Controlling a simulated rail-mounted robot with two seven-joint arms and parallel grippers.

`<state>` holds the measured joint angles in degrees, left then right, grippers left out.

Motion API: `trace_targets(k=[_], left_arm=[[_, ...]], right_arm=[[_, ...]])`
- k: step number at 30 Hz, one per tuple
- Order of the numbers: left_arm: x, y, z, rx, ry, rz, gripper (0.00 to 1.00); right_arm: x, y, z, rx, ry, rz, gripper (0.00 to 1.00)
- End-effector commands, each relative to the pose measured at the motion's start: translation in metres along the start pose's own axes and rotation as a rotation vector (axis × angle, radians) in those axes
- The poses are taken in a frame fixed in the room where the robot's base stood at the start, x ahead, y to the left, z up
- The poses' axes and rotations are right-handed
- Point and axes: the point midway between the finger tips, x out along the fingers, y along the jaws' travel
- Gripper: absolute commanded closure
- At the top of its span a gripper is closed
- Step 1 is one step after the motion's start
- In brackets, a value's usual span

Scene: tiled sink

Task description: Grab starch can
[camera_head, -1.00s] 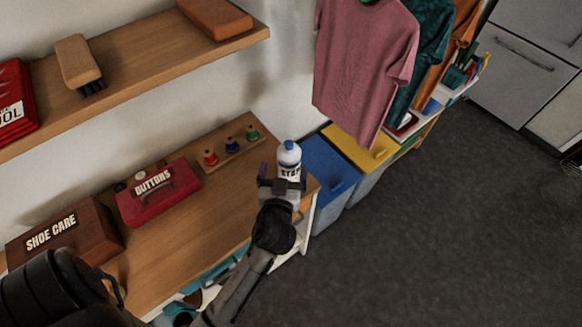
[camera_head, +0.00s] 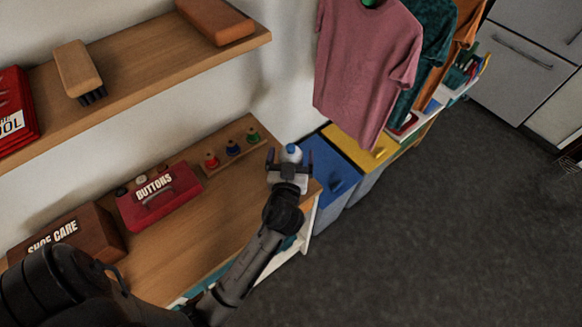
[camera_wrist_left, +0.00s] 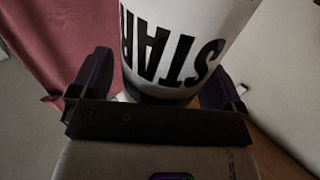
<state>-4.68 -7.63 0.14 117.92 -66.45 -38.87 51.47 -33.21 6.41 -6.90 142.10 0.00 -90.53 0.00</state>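The starch can (camera_head: 292,153) is white with a blue cap. It stands upright near the right end of the wooden counter (camera_head: 220,215). My left gripper (camera_head: 290,162) is at the can, with one finger on each side and apart, and it hides the can's lower part in the head view. In the left wrist view, the can (camera_wrist_left: 185,40) shows black letters "STAR" between the two dark fingers of the left gripper (camera_wrist_left: 155,85). A narrow gap shows beside the left-hand finger; contact on the other side is unclear. My right gripper is not in view.
A red buttons box (camera_head: 160,195), a shoe care box (camera_head: 75,232) and a rack of small colored spools (camera_head: 232,148) stand left of the can. A shelf (camera_head: 150,65) hangs above. Blue and yellow bins (camera_head: 335,165) and a hanging pink shirt (camera_head: 365,65) are at the right.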

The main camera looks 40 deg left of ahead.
Motion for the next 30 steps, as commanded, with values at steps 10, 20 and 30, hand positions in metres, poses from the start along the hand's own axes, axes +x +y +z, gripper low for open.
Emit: trace_targets(k=[10,20,30], left_arm=[[-0.0003,0.0,0.0,0.0,0.0,0.0,0.4],[-0.0003,0.0,0.0,0.0,0.0,0.0,0.72],[-0.0002,0.0001,-0.0011,0.0,0.002,0.001,0.91]], right_arm=[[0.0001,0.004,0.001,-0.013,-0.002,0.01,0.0],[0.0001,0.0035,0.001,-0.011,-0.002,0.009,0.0],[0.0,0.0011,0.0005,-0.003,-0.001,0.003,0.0]])
